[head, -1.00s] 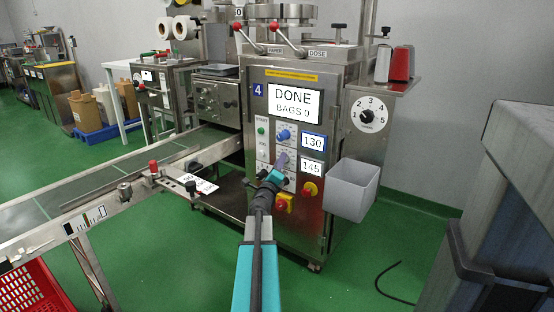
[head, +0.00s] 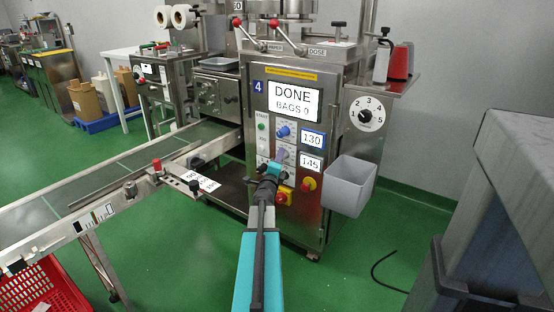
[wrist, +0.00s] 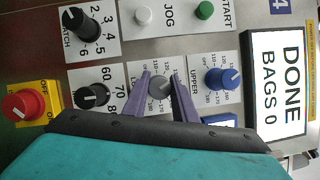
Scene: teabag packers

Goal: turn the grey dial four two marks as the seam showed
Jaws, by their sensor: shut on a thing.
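Machine number four has a panel with a grey dial (wrist: 158,87), seen in the wrist view on a white plate with a printed scale. Its pointer line shows, but the exact mark is too small to read. My gripper (wrist: 160,80) has its two purple fingers shut on the dial, one at each side. In the head view my gripper (head: 281,156) reaches the panel and hides the dial. A blue dial (wrist: 222,79) marked UPPER sits beside the grey one. The machine's screen (head: 294,102) reads DONE, BAGS 0.
Readouts of 130 (head: 312,139) and 145 (head: 311,162) stand right of the dials. A red knob on yellow (wrist: 18,106) and black dials (wrist: 91,95) are close by. A grey bin (head: 349,185) hangs at right; a conveyor (head: 110,172) runs left.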

